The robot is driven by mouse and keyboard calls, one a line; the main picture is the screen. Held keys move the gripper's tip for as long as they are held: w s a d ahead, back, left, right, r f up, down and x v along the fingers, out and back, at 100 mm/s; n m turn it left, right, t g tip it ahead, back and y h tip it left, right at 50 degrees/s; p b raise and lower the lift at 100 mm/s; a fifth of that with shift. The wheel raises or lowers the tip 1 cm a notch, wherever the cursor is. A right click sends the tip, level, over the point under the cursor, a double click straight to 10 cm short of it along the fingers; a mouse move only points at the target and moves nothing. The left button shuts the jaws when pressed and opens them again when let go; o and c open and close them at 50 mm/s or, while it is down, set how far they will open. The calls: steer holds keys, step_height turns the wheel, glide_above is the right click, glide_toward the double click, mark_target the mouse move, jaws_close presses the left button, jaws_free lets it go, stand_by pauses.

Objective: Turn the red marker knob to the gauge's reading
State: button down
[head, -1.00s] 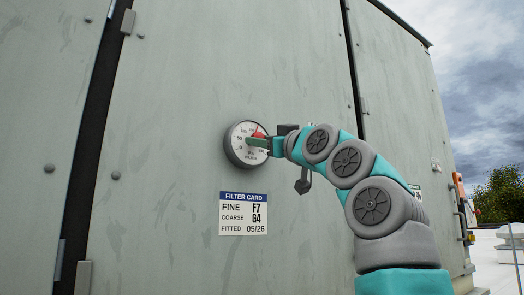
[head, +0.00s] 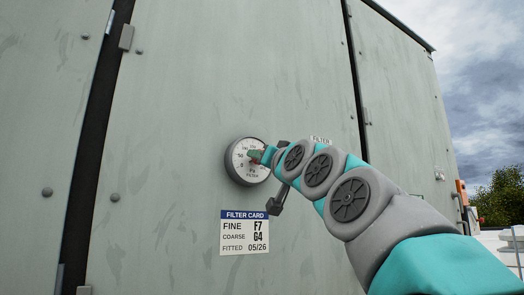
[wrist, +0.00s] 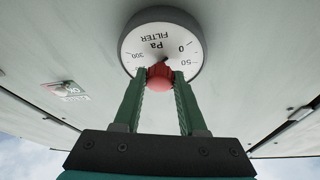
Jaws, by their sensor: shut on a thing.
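The round gauge (head: 240,167) with a white dial and grey rim is mounted on the grey-green panel. In the wrist view the gauge (wrist: 192,27) appears upside down, with "Pa FILTER" and the marks 0, 50 and 300 readable. My gripper (head: 256,157) is shut on the knob, which is mostly hidden in the head view. The fingers and knob cover much of the dial, and I cannot make out the black needle's reading.
A filter card (head: 244,232) is fixed on the panel below the gauge. A label and round fitting (wrist: 66,89) show at the left in the wrist view. Dark door seams (head: 95,150) run beside the panel. The panel around the gauge is otherwise mostly clear.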

steer(key=shift+m, duration=0.4)
steer(key=shift+c, duration=2.4)
jaws_free()
steer(key=shift+s+d, duration=0.1)
steer(key=shift+s, duration=0.05)
steer(key=b+v, duration=0.1)
steer(key=v, duration=0.6)
steer(key=shift+s+f, duration=0.15)
steer(key=shift+s, duration=0.1)
